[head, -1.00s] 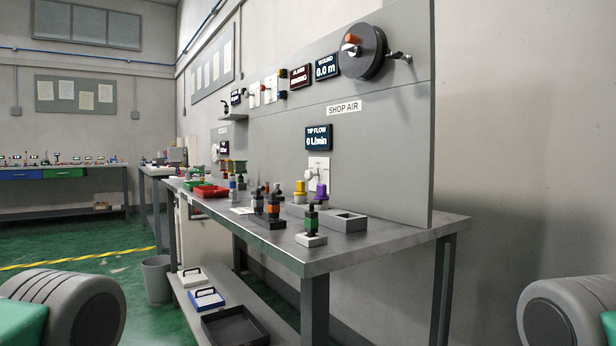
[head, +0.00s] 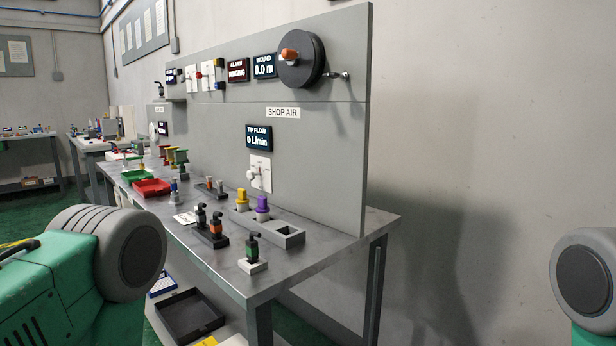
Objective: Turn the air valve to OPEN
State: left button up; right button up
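An air valve seems to be the small white fitting (head: 253,174) on a white plate (head: 263,168), on the grey panel below the TIP FLOW display (head: 259,137), which reads 0 L/min. Its OPEN and closed marks are too small to read. A SHOP AIR label (head: 283,113) sits above the display. Neither of my grippers is in view; only green and grey parts of my arms show at the lower left and right edges, apart from the bench.
The grey bench (head: 345,235) holds a black-and-green fitting on a white base (head: 252,265), a grey block with a square recess (head: 283,234), purple (head: 262,203) and yellow (head: 242,196) pieces, and a red tray (head: 151,187). A black reel (head: 301,60) is mounted high on the panel.

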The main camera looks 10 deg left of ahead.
aim_at(250, 175)
jog(key=i+j+z, duration=0.1)
jog(key=j+z, duration=1.1)
jog(key=k+j+z, duration=0.1)
jog(key=j+z, duration=0.3)
